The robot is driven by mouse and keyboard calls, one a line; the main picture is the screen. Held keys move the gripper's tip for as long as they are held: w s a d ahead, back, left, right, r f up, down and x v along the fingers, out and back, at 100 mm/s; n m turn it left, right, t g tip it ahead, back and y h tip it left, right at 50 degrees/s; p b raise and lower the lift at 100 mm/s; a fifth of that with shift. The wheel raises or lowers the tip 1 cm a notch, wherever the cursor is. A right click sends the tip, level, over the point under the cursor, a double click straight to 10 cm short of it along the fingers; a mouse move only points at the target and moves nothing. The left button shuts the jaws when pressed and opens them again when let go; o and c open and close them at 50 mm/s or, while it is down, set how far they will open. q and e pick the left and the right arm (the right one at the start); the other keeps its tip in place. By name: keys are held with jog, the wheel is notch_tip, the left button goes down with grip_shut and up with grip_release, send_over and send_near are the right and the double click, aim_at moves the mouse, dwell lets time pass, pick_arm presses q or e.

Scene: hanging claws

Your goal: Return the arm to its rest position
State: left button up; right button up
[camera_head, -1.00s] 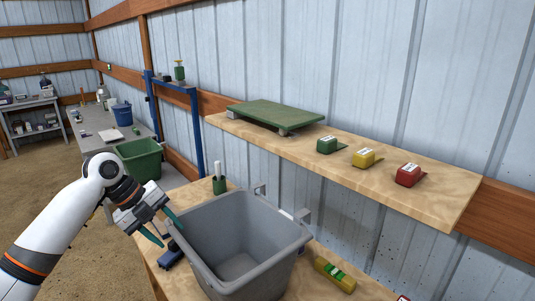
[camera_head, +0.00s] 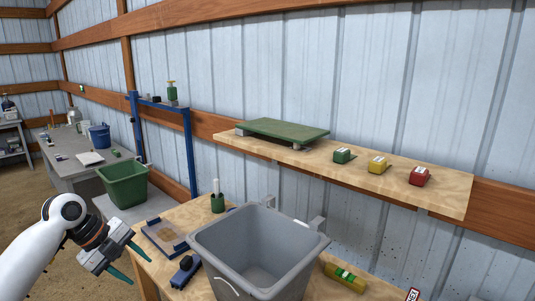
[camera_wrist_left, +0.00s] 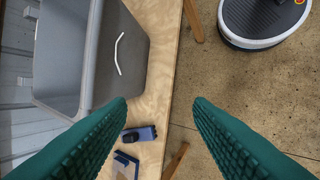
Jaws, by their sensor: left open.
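My left arm comes in from the lower left in the head view. Its gripper (camera_head: 140,269) is open and empty, left of the grey bin (camera_head: 215,262) and apart from it, out past the bench's left edge. In the left wrist view, the two green fingers (camera_wrist_left: 160,103) are spread wide with nothing between them. Behind them that view shows the bench edge, the bin (camera_wrist_left: 125,75) with its white curved handle, and the floor. My right gripper is not in view.
The wooden bench (camera_head: 178,214) carries a blue-edged tray (camera_head: 164,237), a blue tool (camera_head: 185,271), a green pen cup (camera_head: 218,203) and a yellow level (camera_head: 345,277). Above, a wall shelf (camera_head: 440,196) holds several items. A green bin (camera_head: 123,185) stands behind the arm. Bare floor (camera_head: 20,205) lies left.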

pick_arm(q)
notch_tip(320, 180, down, 20)
jog(key=w+n+t+y, duration=0.1)
jog(key=w+n, duration=0.1)
jog(key=n, duration=0.6)
jog(key=s+f+n+y, duration=0.1)
jog(key=s+f+n, duration=0.2)
jog(key=f, duration=0.5)
jog(key=s+a+f+n+y, duration=0.1)
jog(key=s+f+n, duration=0.1)
jog(key=s+f, duration=0.35)
jog(key=s+f+n+y, duration=0.1)
jog(key=s+f+n, duration=0.15)
jog(key=f, duration=0.65)
jog(key=s+f+n, duration=0.3)
jog(key=s+f, duration=0.6)
jog(key=s+d+f+n+g, duration=0.1)
jog(key=s+d+f, duration=0.2)
jog(key=s, duration=0.7)
jog(key=s+d+f+n+y, duration=0.1)
jog(key=s+f, duration=0.3)
jog(key=s, duration=0.7)
jog(key=s+d+f+n+g, duration=0.1)
jog(key=s+d+f, duration=0.3)
jog(key=s, duration=0.6)
jog(key=shift+s+d+f+n+g, duration=0.15)
jog(key=shift+d+f+n+g, duration=0.15)
jog(key=shift+n, duration=0.45)
